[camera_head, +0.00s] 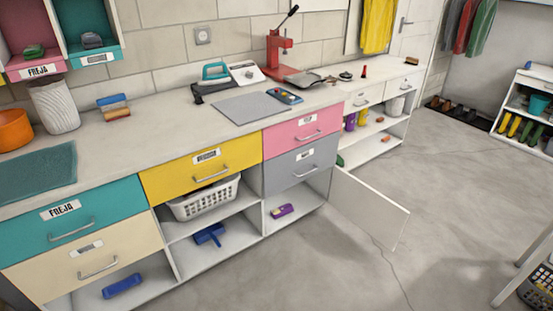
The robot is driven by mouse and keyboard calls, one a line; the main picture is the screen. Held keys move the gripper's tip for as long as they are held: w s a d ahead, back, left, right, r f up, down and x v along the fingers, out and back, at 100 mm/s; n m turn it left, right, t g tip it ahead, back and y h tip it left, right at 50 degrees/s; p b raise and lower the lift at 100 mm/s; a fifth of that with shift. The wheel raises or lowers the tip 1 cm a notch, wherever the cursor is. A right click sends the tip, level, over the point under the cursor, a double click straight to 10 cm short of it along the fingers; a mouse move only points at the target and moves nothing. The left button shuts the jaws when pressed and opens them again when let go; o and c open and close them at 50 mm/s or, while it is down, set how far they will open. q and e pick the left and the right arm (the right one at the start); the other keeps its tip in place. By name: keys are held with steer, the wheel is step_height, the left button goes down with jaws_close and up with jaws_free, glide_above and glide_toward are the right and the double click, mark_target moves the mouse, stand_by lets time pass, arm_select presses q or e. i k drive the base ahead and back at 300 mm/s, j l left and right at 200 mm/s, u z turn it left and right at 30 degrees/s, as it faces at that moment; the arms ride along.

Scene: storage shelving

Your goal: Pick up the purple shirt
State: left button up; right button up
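No garment that is clearly a purple shirt shows in the head view. A small purple object (282,210) with a pale yellow patch lies on the floor of the open lower compartment under the grey drawer; I cannot tell whether it is folded cloth. The hanging clothes are a yellow garment (377,25) by the door and grey, red and green garments (481,27) at the upper right. Neither of my grippers is in view.
An open white cabinet door (370,208) juts into the room beside that compartment. A white laundry basket (203,199) sits under the yellow drawer (205,170). A long counter (180,137) holds tools and pots. The grey floor (400,170) is mostly clear. A table leg (521,270) stands at right.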

mark_target(285, 209)
steer(key=i+l+u, duration=0.2)
steer(key=i+l, duration=0.15)
steer(key=i+l+u, duration=0.2)
steer(key=l, duration=0.25)
steer(key=i, duration=0.1)
